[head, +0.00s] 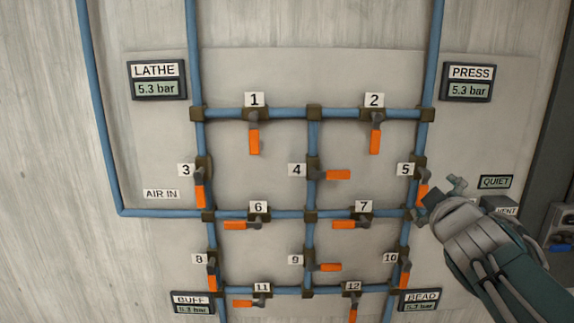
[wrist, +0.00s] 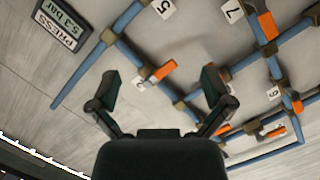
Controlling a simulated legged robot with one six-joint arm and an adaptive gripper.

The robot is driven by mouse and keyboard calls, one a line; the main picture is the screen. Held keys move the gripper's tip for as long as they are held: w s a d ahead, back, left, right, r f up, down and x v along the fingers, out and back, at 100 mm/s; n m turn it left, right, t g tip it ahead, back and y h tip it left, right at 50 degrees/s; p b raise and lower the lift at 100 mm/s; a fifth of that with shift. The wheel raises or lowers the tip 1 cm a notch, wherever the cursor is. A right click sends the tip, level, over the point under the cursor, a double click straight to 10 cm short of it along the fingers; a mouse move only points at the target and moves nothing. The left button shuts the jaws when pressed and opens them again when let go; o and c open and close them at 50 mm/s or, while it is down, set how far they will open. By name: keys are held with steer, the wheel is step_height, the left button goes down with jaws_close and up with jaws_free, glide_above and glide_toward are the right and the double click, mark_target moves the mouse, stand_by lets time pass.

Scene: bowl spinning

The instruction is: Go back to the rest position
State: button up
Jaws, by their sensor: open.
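My gripper (head: 438,199) is at the right side of the pipe panel in the head view, just right of valve 5 and its orange handle (head: 423,193). In the wrist view its two fingers (wrist: 160,88) are spread wide with nothing between them. The panel and its pipes lie beyond the fingertips there. Whether a fingertip touches the pipe near valve 5 I cannot tell. The orange handles of valve 1 (head: 254,141) and valve 2 (head: 375,141) hang down. Those of valve 4 (head: 338,174), valve 6 (head: 236,225) and valve 7 (head: 344,225) lie sideways.
The LATHE display (head: 157,80) and PRESS display (head: 468,82) both read 5.3 bar. The BUFF display (head: 193,303) and BEAD display (head: 420,302) sit at the bottom. A QUIET sign (head: 495,182) and a partly hidden VENT label (head: 506,211) are near my gripper. Bare wall lies at left.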

steer(key=s+a+f+m+g+y, duration=0.1)
steer(key=s+a+f+m+g, duration=0.3)
steer(key=s+f, duration=0.5)
steer(key=s+a+f+m+g+y, duration=0.2)
steer(key=s+a+f+m+g, duration=0.2)
steer(key=s+f, duration=0.6)
steer(key=a+f+g, duration=0.1)
steer(key=a+g, duration=0.1)
steer(key=shift+s+f+g, duration=0.3)
